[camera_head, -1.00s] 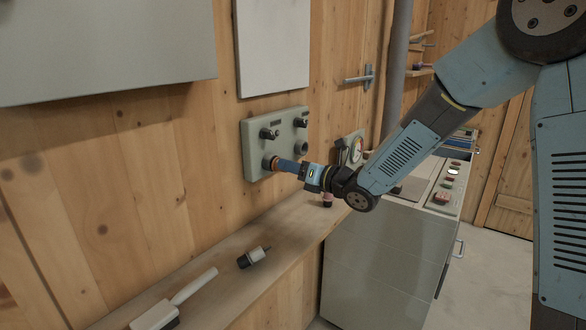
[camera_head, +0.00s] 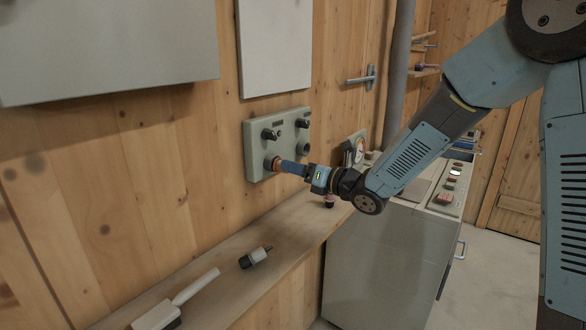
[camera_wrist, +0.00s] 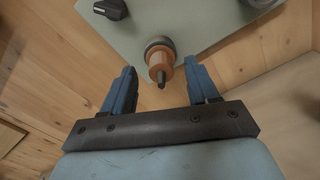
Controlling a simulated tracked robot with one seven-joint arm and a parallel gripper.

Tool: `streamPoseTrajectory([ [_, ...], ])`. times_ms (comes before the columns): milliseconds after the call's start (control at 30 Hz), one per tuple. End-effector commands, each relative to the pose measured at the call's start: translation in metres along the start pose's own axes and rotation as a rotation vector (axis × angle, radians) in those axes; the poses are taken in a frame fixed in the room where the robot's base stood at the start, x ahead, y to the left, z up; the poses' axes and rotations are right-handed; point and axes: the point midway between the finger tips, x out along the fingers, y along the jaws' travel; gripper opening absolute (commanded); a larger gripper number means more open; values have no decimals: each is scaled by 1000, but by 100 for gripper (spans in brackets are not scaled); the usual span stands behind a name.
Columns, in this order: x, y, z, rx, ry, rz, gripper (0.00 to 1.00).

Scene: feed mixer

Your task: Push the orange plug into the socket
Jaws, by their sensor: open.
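The orange plug (camera_wrist: 161,65) sits in the dark round socket (camera_wrist: 158,43) on the grey-green panel (camera_wrist: 187,20). Its orange body and small dark rear stub stick out toward my gripper; how deep it sits cannot be told. In the head view the plug (camera_head: 277,164) shows as a small orange patch at the panel's lower left, partly hidden by the blue fingers. My gripper (camera_wrist: 160,66) is open, with one blue finger on each side of the plug. Gaps show between the fingers and the plug in the wrist view. My gripper (camera_head: 288,167) points at the panel from the right.
The panel also carries dark knobs (camera_head: 270,134) and a second round port (camera_head: 302,146). A wooden shelf (camera_head: 225,262) runs below, with a dark-and-white plug-like part (camera_head: 255,257) and a pale-handled tool (camera_head: 180,300). A grey cabinet (camera_head: 380,265) stands at the right.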

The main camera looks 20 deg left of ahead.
Motion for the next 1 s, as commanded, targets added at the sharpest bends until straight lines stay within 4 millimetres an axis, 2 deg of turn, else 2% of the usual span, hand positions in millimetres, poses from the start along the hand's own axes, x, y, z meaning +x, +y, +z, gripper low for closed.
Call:
streamPoseTrajectory([
  [300,-63,-1,0,-1,-1,-3,59],
  [500,-98,-1,0,0,-1,-4,59],
  [700,-117,-1,0,0,0,-2,59],
  [1000,-122,-1,-1,0,0,0,59],
])
